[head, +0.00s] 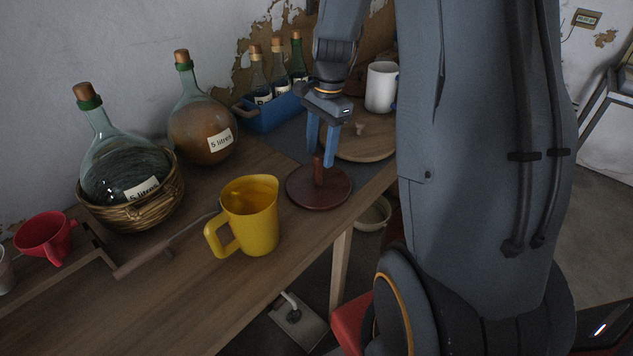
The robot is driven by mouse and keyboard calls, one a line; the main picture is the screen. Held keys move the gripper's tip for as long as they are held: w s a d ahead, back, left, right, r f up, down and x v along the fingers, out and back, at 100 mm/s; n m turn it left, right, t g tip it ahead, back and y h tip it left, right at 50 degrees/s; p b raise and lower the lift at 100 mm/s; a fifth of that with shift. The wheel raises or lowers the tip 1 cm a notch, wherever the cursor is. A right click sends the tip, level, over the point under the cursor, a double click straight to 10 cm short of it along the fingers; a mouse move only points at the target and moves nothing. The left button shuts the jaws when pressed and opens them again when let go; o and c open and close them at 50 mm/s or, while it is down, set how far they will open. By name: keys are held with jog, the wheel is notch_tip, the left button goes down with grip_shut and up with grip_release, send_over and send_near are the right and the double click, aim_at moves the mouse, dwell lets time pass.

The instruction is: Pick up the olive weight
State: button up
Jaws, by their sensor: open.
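The olive weight appears to be the reddish-brown round disc (302,192) with an upright post at its middle. It lies flat on the wooden table near the right front edge. My gripper (321,159) points down over it, with its two blue fingers apart at the top of the post. The fingertips look to be on either side of the post, but I cannot tell whether they touch it. The fingers hide part of the post's top.
A yellow jug (250,217) stands left of the disc. Behind it are a pale round wooden board (375,146), a white mug (381,87) and a blue crate (270,113) of bottles. Two demijohns (201,127) (122,162) and a red funnel (45,236) stand left. The table edge is close.

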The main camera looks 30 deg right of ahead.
aim_at(317, 184)
jog(key=shift+a+f+p, duration=0.15)
jog(key=shift+f+p, duration=0.25)
jog(key=shift+f, duration=0.6)
jog(key=shift+a+f+p, duration=0.2)
jog(key=shift+f+p, duration=0.15)
jog(key=shift+f, duration=0.6)
jog(key=shift+a+f+p, duration=0.15)
jog(key=shift+f+p, duration=0.25)
jog(key=shift+f, duration=0.6)
jog(key=shift+s, duration=0.1)
grip_shut()
